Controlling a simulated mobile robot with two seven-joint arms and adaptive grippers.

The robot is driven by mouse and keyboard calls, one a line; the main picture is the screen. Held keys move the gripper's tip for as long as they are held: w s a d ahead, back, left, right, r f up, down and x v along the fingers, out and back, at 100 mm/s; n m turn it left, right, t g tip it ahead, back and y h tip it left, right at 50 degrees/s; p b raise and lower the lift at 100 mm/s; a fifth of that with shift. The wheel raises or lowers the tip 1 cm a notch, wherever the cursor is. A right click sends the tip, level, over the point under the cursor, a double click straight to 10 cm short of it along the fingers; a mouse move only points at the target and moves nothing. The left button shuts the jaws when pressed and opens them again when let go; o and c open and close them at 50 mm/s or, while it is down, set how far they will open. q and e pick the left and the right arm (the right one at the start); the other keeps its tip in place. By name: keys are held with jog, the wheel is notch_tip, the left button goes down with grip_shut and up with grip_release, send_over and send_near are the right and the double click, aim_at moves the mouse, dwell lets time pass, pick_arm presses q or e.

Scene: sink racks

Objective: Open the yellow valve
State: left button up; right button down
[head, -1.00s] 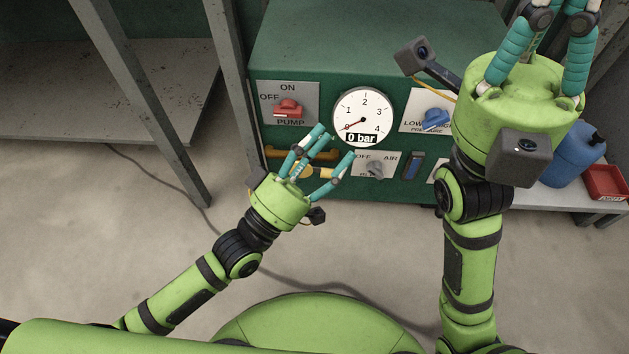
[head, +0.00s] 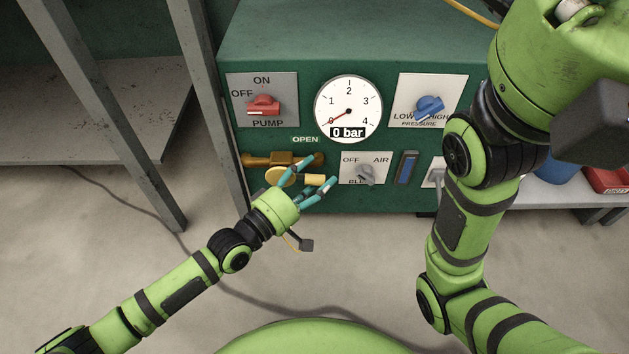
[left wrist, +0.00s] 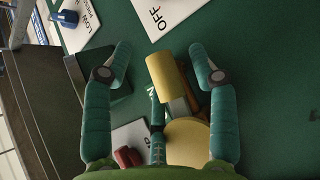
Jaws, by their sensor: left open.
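The yellow valve (head: 279,175) is on the lower left of the green panel, below an OPEN label (head: 305,140). It has a brass pipe body, a round yellow disc and a yellow cylindrical handle (head: 313,180) pointing right. My left gripper (head: 319,172) is open at the valve, partly hiding it. In the left wrist view the handle (left wrist: 166,75) lies between the spread fingers, with the disc (left wrist: 186,142) nearer the palm. I cannot tell whether any finger touches it. My right gripper's palm (head: 572,12) is at the top right; its fingers are cut off.
Above the valve are a red pump switch (head: 263,105) and a gauge (head: 348,110) reading 0 bar. A grey bleed knob (head: 366,174) sits close to the right. A grey post (head: 205,90) stands left of the panel. The floor in front is clear.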

pick_arm(q)
jog(key=shift+w+d, duration=0.1)
grip_shut()
jog(key=shift+r+n+t+b, duration=0.2)
jog(key=shift+n+t+b, duration=0.2)
jog(key=shift+b, duration=0.15)
jog(key=shift+r+h, duration=0.25)
jog(key=shift+h, duration=0.05)
jog(key=shift+r+n, duration=0.15)
jog(key=shift+n, duration=0.15)
grip_release()
